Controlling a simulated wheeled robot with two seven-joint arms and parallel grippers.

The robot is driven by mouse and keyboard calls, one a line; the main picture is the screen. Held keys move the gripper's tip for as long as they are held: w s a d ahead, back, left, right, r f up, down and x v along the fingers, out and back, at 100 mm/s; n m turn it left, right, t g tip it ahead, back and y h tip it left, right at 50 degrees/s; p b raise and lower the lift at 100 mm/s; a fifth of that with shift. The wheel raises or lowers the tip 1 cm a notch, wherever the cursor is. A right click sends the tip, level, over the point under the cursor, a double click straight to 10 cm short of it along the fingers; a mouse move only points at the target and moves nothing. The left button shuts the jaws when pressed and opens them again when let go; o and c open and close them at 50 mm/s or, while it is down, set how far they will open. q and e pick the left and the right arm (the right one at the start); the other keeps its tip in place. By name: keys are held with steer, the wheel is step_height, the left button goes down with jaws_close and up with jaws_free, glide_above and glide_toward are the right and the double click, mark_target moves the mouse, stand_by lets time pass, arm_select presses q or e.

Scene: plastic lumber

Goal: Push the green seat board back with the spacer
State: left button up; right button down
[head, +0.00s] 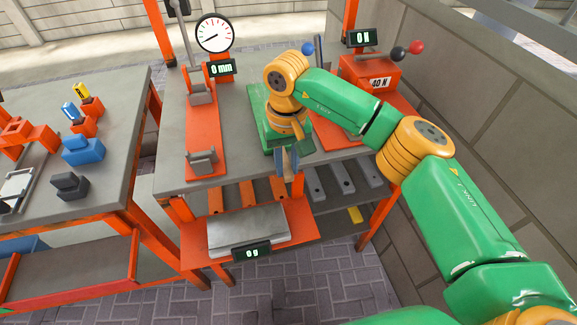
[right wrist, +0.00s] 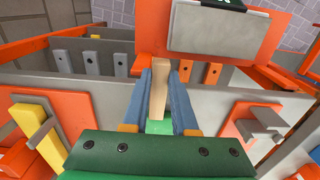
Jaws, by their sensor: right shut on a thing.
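My right gripper (head: 287,164) points down at the front edge of the grey bench. Its blue fingers are shut on the tan spacer (head: 298,182), which sticks out past the fingertips. In the right wrist view the spacer (right wrist: 158,92) stands lengthwise between the two blue fingers. A small green patch (right wrist: 158,127) shows at the near end of the spacer; I cannot tell whether it belongs to the gripper or to a board. My left gripper is out of view.
The grey bench (head: 229,125) carries an orange fixture (head: 205,130), a dial gauge (head: 214,35) and a red force unit (head: 370,76). A scale plate (head: 246,226) reading 0 g stands in front. Several grey and orange slats lie beneath. Another bench (head: 112,140) stands left.

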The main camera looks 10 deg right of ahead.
steer(key=shift+s+f, duration=0.1)
steer(key=shift+s, duration=0.25)
step_height(320, 180, up, 6)
steer(key=s+p, duration=0.2)
steer(key=p, duration=0.1)
steer(key=shift+p, duration=0.3)
stand_by(0.3)
steer(key=shift+s+d, duration=0.1)
steer(key=shift+d, duration=0.05)
